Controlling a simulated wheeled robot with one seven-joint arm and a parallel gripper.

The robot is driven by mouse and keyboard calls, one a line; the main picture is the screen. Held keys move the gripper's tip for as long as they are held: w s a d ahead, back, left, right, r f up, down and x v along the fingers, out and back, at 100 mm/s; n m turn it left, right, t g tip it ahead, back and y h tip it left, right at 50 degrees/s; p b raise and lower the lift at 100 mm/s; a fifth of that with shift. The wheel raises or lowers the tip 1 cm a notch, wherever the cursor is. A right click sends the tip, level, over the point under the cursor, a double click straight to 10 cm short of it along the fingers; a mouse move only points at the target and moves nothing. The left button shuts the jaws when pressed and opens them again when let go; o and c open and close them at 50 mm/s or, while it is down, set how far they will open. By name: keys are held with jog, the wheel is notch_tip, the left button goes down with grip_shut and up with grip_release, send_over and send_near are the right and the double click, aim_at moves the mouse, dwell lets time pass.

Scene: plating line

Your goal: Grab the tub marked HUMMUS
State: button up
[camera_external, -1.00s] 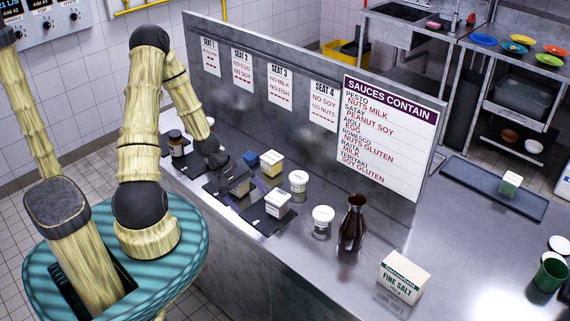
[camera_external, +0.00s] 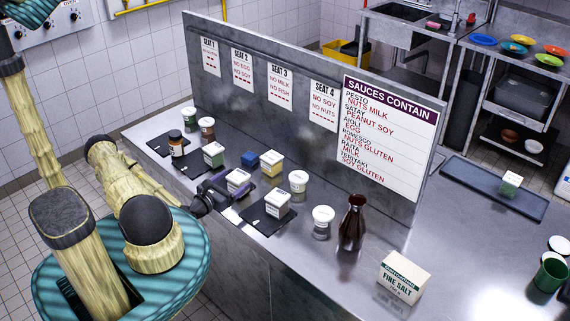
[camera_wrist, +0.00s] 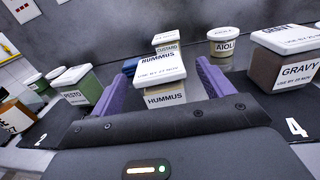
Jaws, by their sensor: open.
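The HUMMUS tub (camera_wrist: 162,72) has a white lid and a pale label reading HUMMUS. It stands upright in the middle of the wrist view. In the external view the tub (camera_external: 238,180) is on the counter, on a dark mat, partly hidden by my gripper (camera_external: 229,190). My gripper (camera_wrist: 162,80) is open, with one purple finger to the left of the tub and one to the right. Gaps show between the fingers and the tub, and the gripper body hides the tub's lower front.
A PESTO tub (camera_wrist: 78,87) stands left and a GRAVY tub (camera_wrist: 288,62) right. A CUSTARD tub (camera_wrist: 165,40) and an AIOLI jar (camera_wrist: 223,42) stand behind. The salt box (camera_external: 403,277) and brown bottle (camera_external: 352,224) stand further right. A partition (camera_external: 225,103) runs along the back.

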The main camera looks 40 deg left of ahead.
aim_at(244, 172)
jog(key=shift+w, duration=0.15)
jog(key=shift+w+a+p, duration=0.1)
jog(key=shift+w+p, duration=0.2)
jog(key=shift+w+a+p, duration=0.2)
jog(key=shift+w+p, duration=0.55)
jog(key=shift+w, duration=1.35)
jog(key=c, duration=1.2)
jog(key=shift+o, duration=0.2)
notch_tip(244, 172, up, 10)
jog(key=shift+f+b, duration=0.1)
jog(key=shift+b, duration=0.7)
